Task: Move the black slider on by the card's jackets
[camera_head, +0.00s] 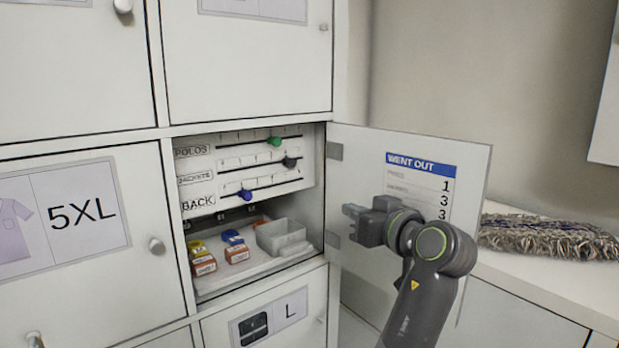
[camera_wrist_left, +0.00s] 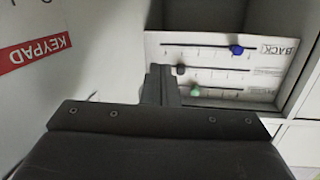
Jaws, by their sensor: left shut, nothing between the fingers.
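The black slider (camera_head: 290,162) sits on the middle track, labelled JACKETS, of a white panel (camera_head: 226,165) inside the open locker, towards the track's right end. In the left wrist view the panel appears upside down, with the black slider (camera_wrist_left: 180,69) close beside my fingertips. The card (camera_head: 420,188) on the open door is headed WENT OUT and shows 1, 3 and 3 from top to bottom; its row names are faint. My left gripper (camera_head: 350,211) is shut and empty, in front of the door and right of the panel. Whether its fingers (camera_wrist_left: 160,84) touch the slider cannot be told.
A green slider (camera_head: 275,141) is above on POLOS, a blue one (camera_head: 245,194) below on BACK. The open door (camera_head: 360,165) bounds the right side. Below the panel, small boxes (camera_head: 236,250) and a grey bin (camera_head: 281,236) stand on a shelf. A mop head (camera_head: 549,237) lies right.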

